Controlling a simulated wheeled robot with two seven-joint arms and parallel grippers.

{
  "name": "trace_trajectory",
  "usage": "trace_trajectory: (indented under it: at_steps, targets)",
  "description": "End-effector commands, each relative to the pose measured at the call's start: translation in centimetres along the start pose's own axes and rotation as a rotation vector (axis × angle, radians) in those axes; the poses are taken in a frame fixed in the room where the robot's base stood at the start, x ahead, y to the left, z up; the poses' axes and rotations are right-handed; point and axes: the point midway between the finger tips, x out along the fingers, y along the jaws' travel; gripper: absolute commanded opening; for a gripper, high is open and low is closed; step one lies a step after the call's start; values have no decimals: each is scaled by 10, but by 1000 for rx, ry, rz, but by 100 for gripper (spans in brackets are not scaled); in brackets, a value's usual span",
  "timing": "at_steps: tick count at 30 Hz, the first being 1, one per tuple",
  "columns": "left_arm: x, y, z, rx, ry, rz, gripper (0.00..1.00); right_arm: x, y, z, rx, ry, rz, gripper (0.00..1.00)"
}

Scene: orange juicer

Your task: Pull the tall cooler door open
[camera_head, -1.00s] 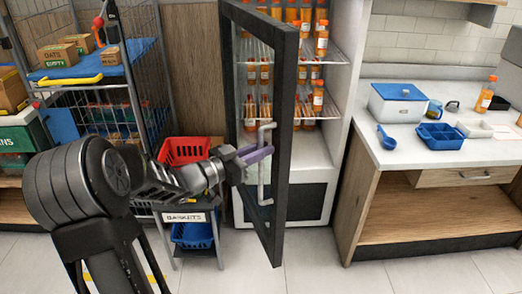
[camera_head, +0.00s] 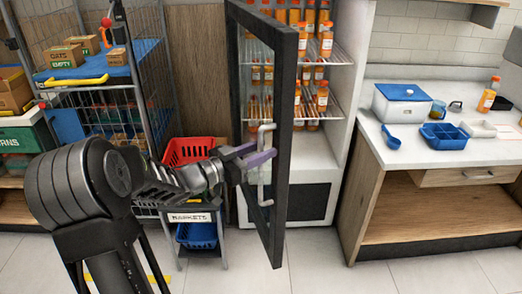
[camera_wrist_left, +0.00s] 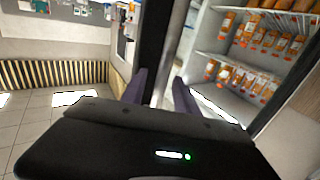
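The tall cooler's dark-framed glass door (camera_head: 284,150) stands swung well out from the white cabinet (camera_head: 318,205). Its pale vertical bar handle (camera_head: 262,188) is on the door's left face. My left gripper (camera_head: 262,156) has purple fingers and is at the handle's upper half. In the left wrist view my left gripper (camera_wrist_left: 158,92) shows its fingers spread apart, with the door's edge and a pale bar between and beyond them. I cannot tell whether a finger touches the handle. My right gripper is not in view.
Shelves of orange bottles (camera_head: 310,98) show inside the cooler. A red basket (camera_head: 186,151) and blue basket (camera_head: 197,235) are on a rack left of the door. A wire cart (camera_head: 115,90) stands further left. A counter (camera_head: 430,150) is on the right. Floor below the door is clear.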

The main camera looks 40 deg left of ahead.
Motion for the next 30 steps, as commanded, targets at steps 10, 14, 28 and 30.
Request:
trace_trajectory:
  at_steps: [10, 14, 28, 30]
  targets:
    - [-16, -1, 1, 2, -2, -3, 36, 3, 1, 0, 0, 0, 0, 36]
    - [-37, -1, 2, 1, -1, -4, 36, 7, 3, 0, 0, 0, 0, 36]
    - [-79, 0, 1, -1, -1, 0, 36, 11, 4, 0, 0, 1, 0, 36]
    - [-78, 0, 0, -1, -1, 0, 36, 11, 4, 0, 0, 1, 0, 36]
